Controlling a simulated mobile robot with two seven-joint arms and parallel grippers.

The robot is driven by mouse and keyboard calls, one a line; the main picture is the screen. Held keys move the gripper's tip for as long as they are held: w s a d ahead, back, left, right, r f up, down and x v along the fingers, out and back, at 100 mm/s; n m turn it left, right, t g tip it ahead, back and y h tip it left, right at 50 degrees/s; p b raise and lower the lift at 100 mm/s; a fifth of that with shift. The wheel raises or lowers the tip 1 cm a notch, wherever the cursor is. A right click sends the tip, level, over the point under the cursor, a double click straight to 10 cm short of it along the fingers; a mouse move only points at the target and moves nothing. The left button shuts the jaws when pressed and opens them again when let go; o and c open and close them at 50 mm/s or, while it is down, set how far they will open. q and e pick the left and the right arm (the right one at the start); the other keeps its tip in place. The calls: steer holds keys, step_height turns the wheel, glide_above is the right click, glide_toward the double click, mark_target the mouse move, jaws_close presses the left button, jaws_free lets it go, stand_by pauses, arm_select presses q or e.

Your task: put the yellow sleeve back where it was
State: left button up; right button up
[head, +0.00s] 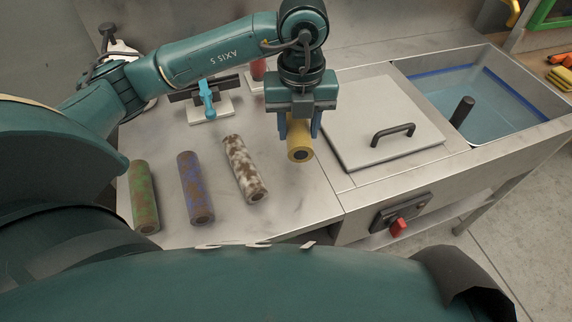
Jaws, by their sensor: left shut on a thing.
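The yellow sleeve (300,150) is a short cylinder with a dark hole in its near end. My left gripper (299,128) is shut on it and points down over the steel counter, just left of the lidded panel. I cannot tell for sure whether the sleeve touches the counter. To the left, a green-brown sleeve (144,196), a blue-brown sleeve (194,187) and a white-brown sleeve (244,168) lie in a row on the counter. My right gripper does not show.
A grey lid (370,112) with a black handle lies right of the gripper, beside a water basin (480,98) holding a dark upright post. A blue clamp-like fixture (208,100) on a white base and a red object (258,70) stand behind. A red switch (398,227) is on the front.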

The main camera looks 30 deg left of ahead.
arm_select(q)
steer(key=n, duration=0.2)
steer(key=shift+s+a+r+n, duration=0.15)
steer(key=shift+s+n, duration=0.05)
steer(key=shift+n, duration=0.2)
step_height(320, 180, down, 5)
steer(key=shift+f, duration=0.1)
step_height(320, 180, down, 4)
steer(key=shift+f, duration=0.3)
steer(key=shift+f, duration=0.15)
steer(key=o, duration=1)
